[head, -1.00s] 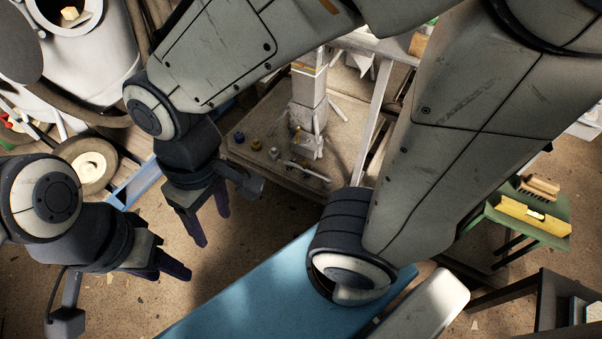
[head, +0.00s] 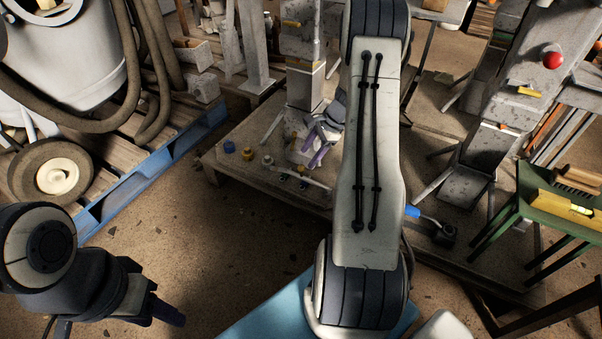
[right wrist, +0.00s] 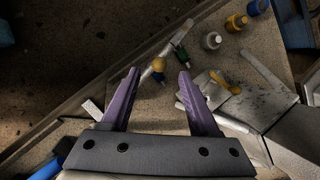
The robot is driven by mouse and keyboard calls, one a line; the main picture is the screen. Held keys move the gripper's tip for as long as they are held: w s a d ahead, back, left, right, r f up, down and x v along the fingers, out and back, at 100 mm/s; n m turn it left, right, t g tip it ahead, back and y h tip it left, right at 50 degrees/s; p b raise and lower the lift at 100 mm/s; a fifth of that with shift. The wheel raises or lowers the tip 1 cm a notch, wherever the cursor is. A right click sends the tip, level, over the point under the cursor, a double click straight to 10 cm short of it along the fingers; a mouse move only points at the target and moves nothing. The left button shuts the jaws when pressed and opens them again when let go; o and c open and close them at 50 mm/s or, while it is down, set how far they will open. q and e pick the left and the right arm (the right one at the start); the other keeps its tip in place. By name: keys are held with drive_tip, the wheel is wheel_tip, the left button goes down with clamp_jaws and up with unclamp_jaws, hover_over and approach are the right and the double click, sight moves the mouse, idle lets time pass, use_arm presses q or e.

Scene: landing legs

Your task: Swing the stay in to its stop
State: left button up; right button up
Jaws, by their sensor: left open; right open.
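My right gripper (head: 312,150) is beside the foot of a grey post (head: 304,88) on a low platform. In the right wrist view its purple fingers (right wrist: 158,74) are open, with a gap between them. A pale bar (right wrist: 183,31) lies beyond the fingertips, with a yellow ball knob (right wrist: 159,64) and a green-and-dark piece (right wrist: 180,51) near it. The bar also shows in the head view (head: 303,178). A yellow handle (right wrist: 225,82) lies right of the fingers. I cannot tell which part is the stay. My left gripper (head: 165,311) is open and empty, low at left.
Blue (right wrist: 257,6), yellow (right wrist: 236,22) and white (right wrist: 212,40) capped pieces stand on the platform (head: 222,165). A second grey post (head: 496,120) with a red knob stands at right. A green stand (head: 560,207) is further right. Floor is clear before the platform.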

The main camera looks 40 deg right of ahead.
sight(303, 166)
drive_tip(key=shift+d+f, duration=0.2)
drive_tip(key=shift+f, duration=0.2)
drive_tip(key=b+x, duration=0.5)
drive_tip(key=x, duration=0.2)
drive_tip(key=shift+r, duration=0.1)
drive_tip(key=shift+a, duration=0.1)
clamp_jaws()
drive_tip(key=shift+s, duration=0.1)
idle(0.7)
